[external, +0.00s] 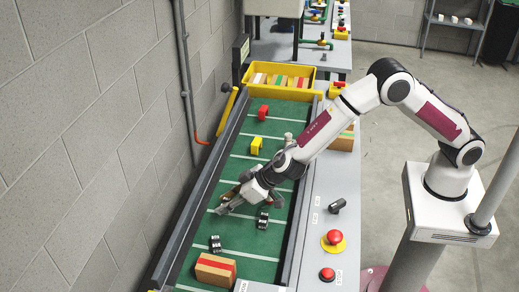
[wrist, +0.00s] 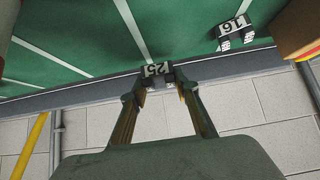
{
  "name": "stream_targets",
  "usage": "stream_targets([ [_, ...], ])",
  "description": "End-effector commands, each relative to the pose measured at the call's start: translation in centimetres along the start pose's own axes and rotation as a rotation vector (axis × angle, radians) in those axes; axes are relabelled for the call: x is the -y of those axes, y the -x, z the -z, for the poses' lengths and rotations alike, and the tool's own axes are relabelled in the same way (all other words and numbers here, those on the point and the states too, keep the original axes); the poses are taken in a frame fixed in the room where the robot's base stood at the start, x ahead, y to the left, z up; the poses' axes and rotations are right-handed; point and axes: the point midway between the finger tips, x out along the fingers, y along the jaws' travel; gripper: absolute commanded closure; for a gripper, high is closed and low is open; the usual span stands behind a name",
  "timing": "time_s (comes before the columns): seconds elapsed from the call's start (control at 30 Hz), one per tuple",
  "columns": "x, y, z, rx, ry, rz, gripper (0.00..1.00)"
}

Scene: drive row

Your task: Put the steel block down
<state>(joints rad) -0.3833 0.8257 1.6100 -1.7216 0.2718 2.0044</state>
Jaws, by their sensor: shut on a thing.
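My gripper (wrist: 158,80) is shut on a small block with a black-and-white plate marked 25, taken as the steel block (wrist: 157,70). The block sits between the two fingertips in the wrist view, and my fingers hide its sides. In the external view my gripper (external: 228,205) is over the green belt (external: 190,275), towards the wall side. The held block is hard to make out there. I cannot tell whether it touches the belt.
A block marked 16 (wrist: 235,32) lies near a cardboard box (external: 215,270). Another dark block (external: 263,219) lies right of my gripper. Yellow (external: 256,145) and red (external: 263,112) blocks are farther up. A yellow bin (external: 310,84) stands at the far end.

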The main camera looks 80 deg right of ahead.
Motion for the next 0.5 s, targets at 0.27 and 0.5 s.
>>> stream_targets([
  [0.27,0.0,0.01,0.06,-0.001,0.0,0.0,0.98],
  [0.5,0.0,-0.67,-0.67,0.0,0.0,0.0,0.98],
])
